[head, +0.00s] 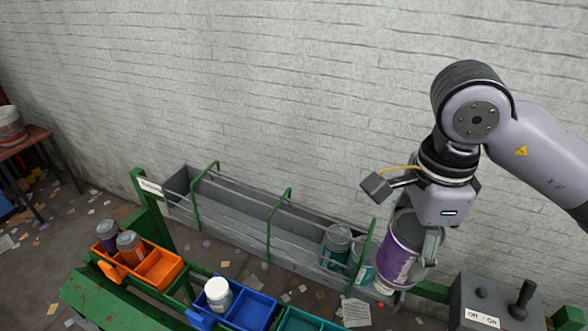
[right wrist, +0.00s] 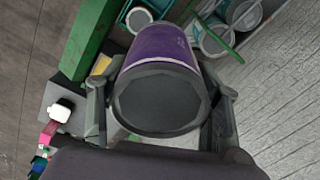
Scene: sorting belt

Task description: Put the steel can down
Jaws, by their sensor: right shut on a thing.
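A steel can with a purple label (head: 398,250) is held in my right gripper (head: 416,244), above the right end of the grey trough. The can is slightly tilted in the head view. In the right wrist view the can (right wrist: 160,100) sits between the two fingers of the right gripper (right wrist: 160,118), its round grey end toward the camera. I cannot tell whether its lower end touches anything. My left gripper is not in view.
The grey trough (head: 235,228) holds teal-labelled cans (head: 337,243) at its right end, near the held can. In front are an orange bin (head: 160,268) with two jars, a blue bin (head: 250,310) with a white jar (head: 218,293), and a teal bin (head: 300,322). A control box (head: 495,300) stands right.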

